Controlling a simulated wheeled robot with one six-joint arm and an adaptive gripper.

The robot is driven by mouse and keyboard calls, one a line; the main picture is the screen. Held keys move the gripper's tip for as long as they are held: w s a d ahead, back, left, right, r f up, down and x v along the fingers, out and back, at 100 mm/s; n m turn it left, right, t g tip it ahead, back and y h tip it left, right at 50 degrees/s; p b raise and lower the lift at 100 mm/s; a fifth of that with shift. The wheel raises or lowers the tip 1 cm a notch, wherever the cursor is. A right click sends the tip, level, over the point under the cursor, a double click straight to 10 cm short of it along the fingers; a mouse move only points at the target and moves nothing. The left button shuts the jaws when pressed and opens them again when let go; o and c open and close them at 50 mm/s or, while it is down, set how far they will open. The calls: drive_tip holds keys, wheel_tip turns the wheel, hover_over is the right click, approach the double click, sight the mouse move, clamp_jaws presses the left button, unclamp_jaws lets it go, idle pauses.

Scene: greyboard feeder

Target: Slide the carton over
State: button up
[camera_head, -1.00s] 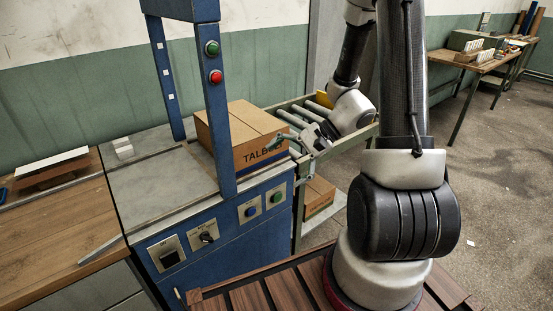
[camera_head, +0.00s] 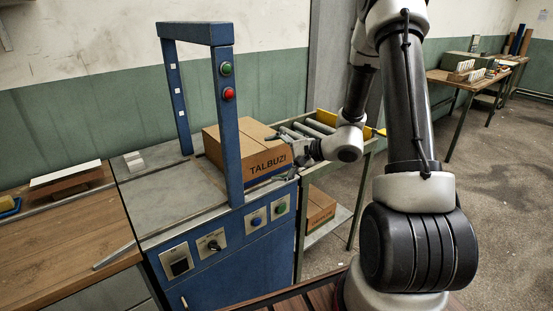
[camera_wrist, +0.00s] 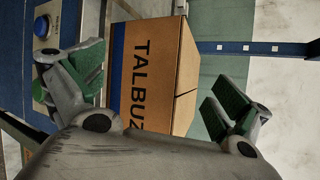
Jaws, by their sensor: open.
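A brown cardboard carton (camera_head: 249,149) marked TALBUZI with a blue band stands on the grey top of a blue machine (camera_head: 166,184), partly behind the near post of its arch. In the wrist view the carton (camera_wrist: 157,72) lies ahead, between the spread fingers. My gripper (camera_head: 284,146) is at the carton's right end, on the roller side. It is open, with its green-padded fingers (camera_wrist: 160,92) apart. I cannot tell whether a finger touches the carton.
A roller conveyor (camera_head: 322,124) runs off to the right, with another carton (camera_head: 319,208) on a shelf below it. The blue arch (camera_head: 229,120) stands over the machine top.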

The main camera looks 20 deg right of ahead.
sight(257, 161)
drive_tip(key=x, duration=0.7)
